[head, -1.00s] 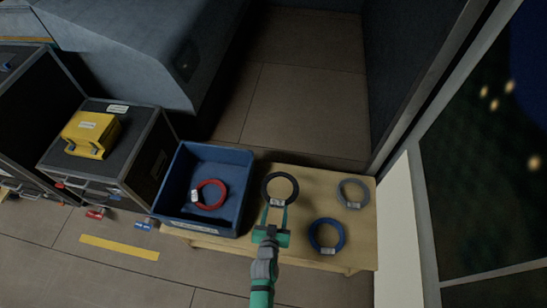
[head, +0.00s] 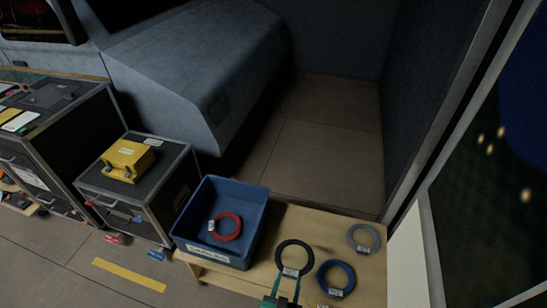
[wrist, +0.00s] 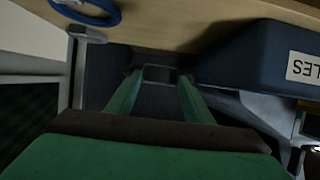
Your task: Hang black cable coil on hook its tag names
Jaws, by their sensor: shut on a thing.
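The black cable coil (head: 294,242) is a dark ring with a small pale tag (head: 291,272) on its near side. The tag's writing is too small to read. My gripper (head: 289,279) is shut on the coil at its tag side and holds it over the near part of the wooden table. In the wrist view, my fingers (wrist: 160,78) have a small dark block with a pale rim between their tips. The rest of the coil is hard to make out there against the dark background. No hook is visible in either view.
A blue bin (head: 200,262) holding a red coil (head: 240,228) stands on the table (head: 318,220). A blue coil (head: 352,272) and a grey coil (head: 378,238) lie on the right. A yellow case (head: 127,157) sits on a black crate at left. Floor behind the table is clear.

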